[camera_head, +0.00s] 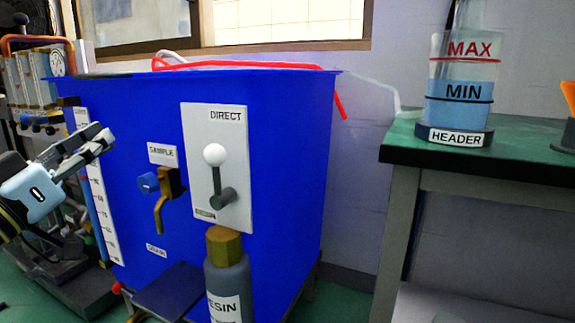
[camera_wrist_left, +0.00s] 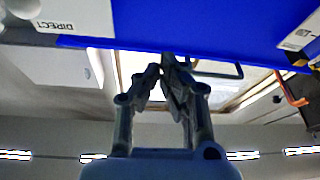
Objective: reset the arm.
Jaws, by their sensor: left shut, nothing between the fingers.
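My left gripper (camera_head: 99,140) is in front of the left part of the blue tank (camera_head: 285,150) in the head view, near the tank's white level scale. It is shut with nothing between its fingers. In the left wrist view the same gripper (camera_wrist_left: 167,66) shows its fingertips together, with the blue tank (camera_wrist_left: 200,22) across the top of the picture. I cannot tell whether the fingers touch the tank. My right gripper is not in view.
The tank front carries a DIRECT lever (camera_head: 215,155), a SAMPLE tap (camera_head: 165,185) and a resin bottle (camera_head: 229,275) below. A green-topped table (camera_head: 535,167) at the right holds the HEADER vessel (camera_head: 460,105).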

